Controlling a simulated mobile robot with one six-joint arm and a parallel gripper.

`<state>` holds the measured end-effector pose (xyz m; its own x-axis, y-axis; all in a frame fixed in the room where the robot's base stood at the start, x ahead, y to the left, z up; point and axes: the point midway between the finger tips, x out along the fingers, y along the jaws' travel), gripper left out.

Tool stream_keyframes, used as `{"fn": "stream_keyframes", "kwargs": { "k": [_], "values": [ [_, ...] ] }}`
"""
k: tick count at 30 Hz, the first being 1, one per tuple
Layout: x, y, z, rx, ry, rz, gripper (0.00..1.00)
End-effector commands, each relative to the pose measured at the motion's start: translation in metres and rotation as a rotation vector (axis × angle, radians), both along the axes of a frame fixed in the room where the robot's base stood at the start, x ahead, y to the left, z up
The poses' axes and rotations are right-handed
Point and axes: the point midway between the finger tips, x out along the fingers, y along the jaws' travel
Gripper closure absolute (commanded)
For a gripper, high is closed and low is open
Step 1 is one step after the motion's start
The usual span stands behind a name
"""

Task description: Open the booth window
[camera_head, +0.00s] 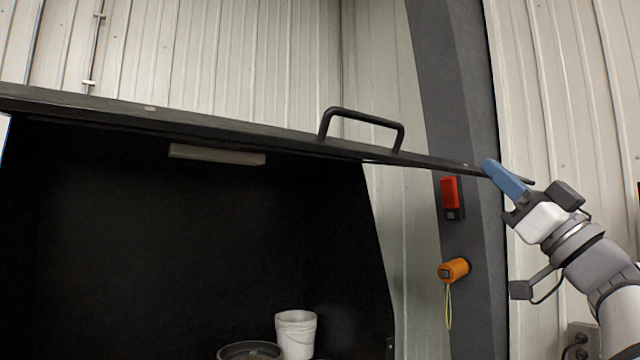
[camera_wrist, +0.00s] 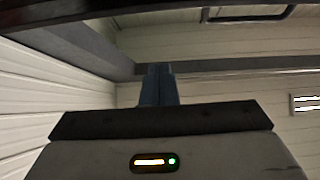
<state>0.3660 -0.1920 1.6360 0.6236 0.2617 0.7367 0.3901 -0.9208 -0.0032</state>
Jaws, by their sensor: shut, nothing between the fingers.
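The booth window (camera_head: 250,133) is a dark panel seen almost edge-on in the head view. It stands swung up over the black booth opening, with a black bar handle (camera_head: 362,117) on its upper face. In the wrist view a dark handle-like bar (camera_wrist: 230,18) shows at the top. My gripper (camera_head: 490,167) has blue fingers, shut and empty, at the panel's right end, away from the handle. The fingers (camera_wrist: 158,70) also show together in the wrist view. I cannot tell whether they touch the panel.
Inside the booth are a white bucket (camera_head: 296,333) and a dark round container (camera_head: 250,351). A grey post (camera_head: 465,90) beside the booth carries a red box (camera_head: 450,192) and an orange device (camera_head: 454,270) with a hanging cord. Corrugated walls stand behind.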

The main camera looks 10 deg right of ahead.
Motion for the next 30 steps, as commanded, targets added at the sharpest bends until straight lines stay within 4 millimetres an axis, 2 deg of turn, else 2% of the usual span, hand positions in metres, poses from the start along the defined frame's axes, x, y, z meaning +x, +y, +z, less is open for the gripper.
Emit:
{"fn": "stream_keyframes", "kwargs": {
  "k": [1, 12, 13, 15, 19, 24, 30],
  "values": [
    [0.006, 0.003, 0.01, -0.002, -0.001, 0.005, 1.0],
    [0.055, 0.025, 0.069, -0.004, 0.002, 0.006, 1.0],
    [0.058, 0.025, 0.068, -0.002, 0.002, 0.005, 1.0],
    [0.063, 0.027, 0.051, -0.001, 0.005, 0.003, 1.0],
    [0.069, 0.029, 0.037, -0.001, 0.004, 0.002, 1.0],
    [0.072, 0.031, 0.029, -0.004, 0.003, 0.001, 1.0],
    [0.072, 0.031, 0.028, -0.004, 0.001, 0.001, 1.0]
  ]
}}
